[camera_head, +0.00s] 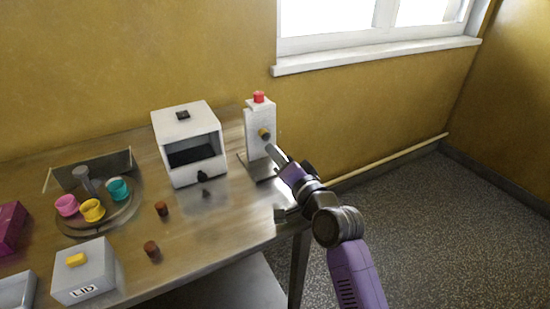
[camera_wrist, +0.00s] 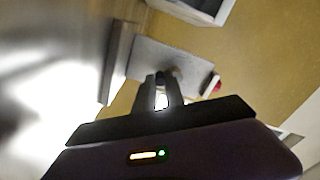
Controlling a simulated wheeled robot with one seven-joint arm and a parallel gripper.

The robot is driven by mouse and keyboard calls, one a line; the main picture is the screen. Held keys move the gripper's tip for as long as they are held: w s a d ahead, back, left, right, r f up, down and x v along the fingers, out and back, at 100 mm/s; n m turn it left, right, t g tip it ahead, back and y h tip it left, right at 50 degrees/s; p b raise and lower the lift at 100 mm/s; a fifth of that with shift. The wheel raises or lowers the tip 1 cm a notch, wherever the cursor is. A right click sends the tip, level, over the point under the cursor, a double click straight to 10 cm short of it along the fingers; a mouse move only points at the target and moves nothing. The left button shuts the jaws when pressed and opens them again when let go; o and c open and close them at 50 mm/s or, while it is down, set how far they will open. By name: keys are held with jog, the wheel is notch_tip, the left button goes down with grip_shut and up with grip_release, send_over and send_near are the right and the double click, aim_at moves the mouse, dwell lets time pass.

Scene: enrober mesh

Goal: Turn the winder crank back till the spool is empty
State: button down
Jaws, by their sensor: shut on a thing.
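The winder (camera_head: 258,118) is an upright white block with a red top, on a flat grey base at the table's right end. A small brass-coloured round part (camera_head: 264,134) shows on its front face. My gripper (camera_head: 272,151) reaches it from the lower right, its tips close to the front face just below that part. In the wrist view, my gripper (camera_wrist: 162,90) has its two fingers close around a small part in front of the winder's pale body (camera_wrist: 145,60). The crank handle is mostly hidden by the fingers, and I cannot tell how much is on the spool.
A white open-fronted box machine (camera_head: 187,140) stands left of the winder. Further left are a round tray (camera_head: 75,229) with coloured cups, a grey LID box (camera_head: 88,273) and two brown pieces (camera_head: 161,209). The table's right edge is close below my arm.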

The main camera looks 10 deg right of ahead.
jog(key=shift+f, duration=0.15)
jog(key=c, duration=1.4)
grip_release()
jog(key=shift+v, duration=3.9)
